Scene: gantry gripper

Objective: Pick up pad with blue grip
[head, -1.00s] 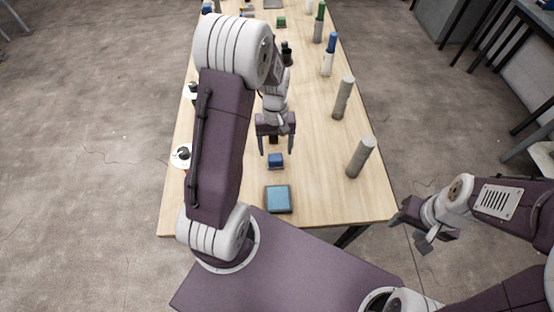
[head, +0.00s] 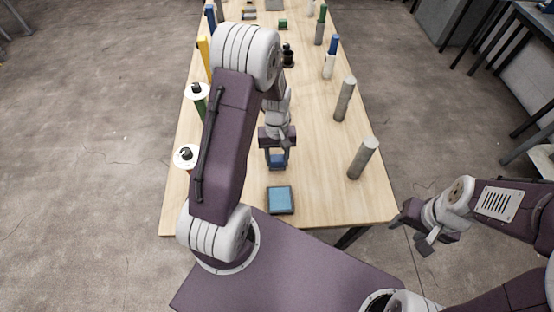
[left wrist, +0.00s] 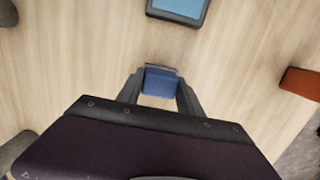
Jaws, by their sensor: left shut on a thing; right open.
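The pad with the blue grip (head: 278,161) stands on the wooden table, behind a flat light-blue pad. It also shows in the left wrist view (left wrist: 160,82), between the fingers. My left gripper (head: 277,165) points down with one finger on each side of the blue grip and is shut on it. The pad appears to be at table height; I cannot tell whether it touches the table. My right gripper (head: 413,226) is open and empty, off the table's right front corner.
The light-blue square pad with a dark rim (head: 280,199) lies near the table's front edge. Grey cylinders (head: 362,158) (head: 344,99) stand along the right side. White-topped posts (head: 186,157) stand along the left edge. A black piece (head: 288,56) stands further back.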

